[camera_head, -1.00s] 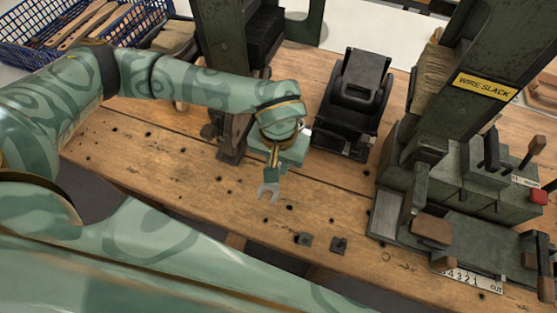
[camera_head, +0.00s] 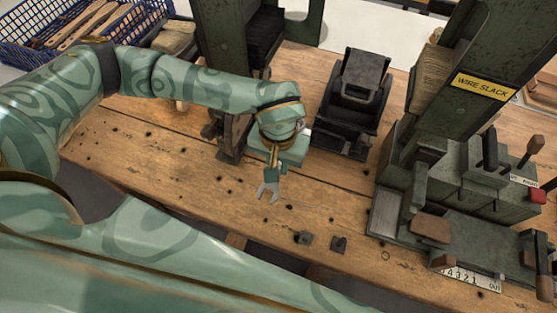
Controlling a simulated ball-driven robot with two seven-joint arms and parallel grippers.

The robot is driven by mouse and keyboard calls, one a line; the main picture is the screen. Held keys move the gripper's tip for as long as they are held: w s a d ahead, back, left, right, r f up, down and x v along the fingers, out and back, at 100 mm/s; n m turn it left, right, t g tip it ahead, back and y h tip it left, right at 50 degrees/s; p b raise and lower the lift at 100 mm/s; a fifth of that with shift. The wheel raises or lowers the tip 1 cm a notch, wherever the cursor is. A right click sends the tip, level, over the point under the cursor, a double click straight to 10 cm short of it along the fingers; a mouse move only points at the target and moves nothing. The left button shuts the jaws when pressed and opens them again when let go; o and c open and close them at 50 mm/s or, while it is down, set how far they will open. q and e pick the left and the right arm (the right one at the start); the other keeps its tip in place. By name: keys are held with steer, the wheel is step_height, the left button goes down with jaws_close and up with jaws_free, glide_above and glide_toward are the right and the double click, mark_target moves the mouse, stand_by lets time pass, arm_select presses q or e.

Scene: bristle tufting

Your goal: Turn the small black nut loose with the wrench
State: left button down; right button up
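My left gripper (camera_head: 272,172) comes in from the left and points down at the middle of the bench. It appears shut on a small grey wrench (camera_head: 268,190), whose open-ended jaw sticks out below the fingers, towards the front edge. My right gripper is not in view.
A black metal device (camera_head: 354,103) stands behind and right of the gripper. A green machine labelled WIRE SLACK (camera_head: 483,87) fills the right side. A blue basket (camera_head: 37,57) with wooden handles is at the back left. The wood in front of the wrench is mostly clear.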

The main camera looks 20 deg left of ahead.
arm_select(q)
steer(key=shift+f, duration=0.55)
stand_by(0.4)
